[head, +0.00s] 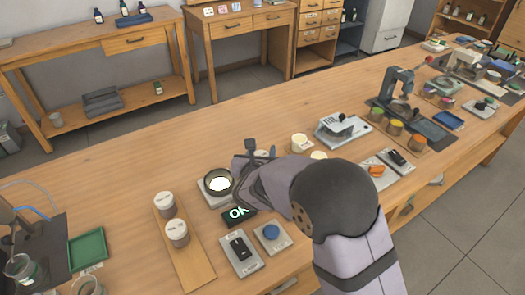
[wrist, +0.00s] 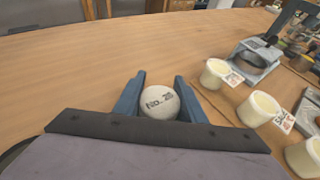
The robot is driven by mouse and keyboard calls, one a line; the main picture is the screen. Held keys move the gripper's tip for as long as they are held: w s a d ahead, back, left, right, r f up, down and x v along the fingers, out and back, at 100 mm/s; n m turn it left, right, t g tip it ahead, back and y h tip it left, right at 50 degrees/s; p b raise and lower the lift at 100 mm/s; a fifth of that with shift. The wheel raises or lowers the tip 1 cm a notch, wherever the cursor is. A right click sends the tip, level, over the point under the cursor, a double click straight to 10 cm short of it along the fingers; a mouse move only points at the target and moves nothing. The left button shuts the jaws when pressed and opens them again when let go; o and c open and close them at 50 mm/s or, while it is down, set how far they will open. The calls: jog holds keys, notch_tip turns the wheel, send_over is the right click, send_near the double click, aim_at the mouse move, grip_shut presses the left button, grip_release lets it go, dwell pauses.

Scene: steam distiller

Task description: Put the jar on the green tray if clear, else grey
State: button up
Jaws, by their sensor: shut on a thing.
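My gripper (wrist: 159,88) is shut on a jar (wrist: 160,102) with a pale round lid marked "No." and a number that looks like 25. The wrist view sees it from above, between the two blue fingers; its contents are hidden. In the head view my gripper (head: 261,150) is over the middle of the bench, and my arm mostly hides the jar. The green tray (head: 87,248) lies at the far left of the bench and looks empty. I cannot make out a grey tray for certain.
A round device with a bright white disc (head: 219,184) stands beside a display reading "OK" (head: 238,214). Two lidded jars (head: 165,204) stand on a wooden board (head: 189,262) between my gripper and the green tray. A switch box (head: 240,253) and blue button (head: 271,232) are in front.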

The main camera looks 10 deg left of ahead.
jog(key=shift+f, duration=0.15)
jog(key=o, duration=1.1)
jog(key=shift+o, duration=0.2)
jog(key=shift+r, duration=0.3)
jog(key=v, duration=1.2)
jog(key=shift+f, duration=0.1)
jog(key=shift+d, duration=0.1)
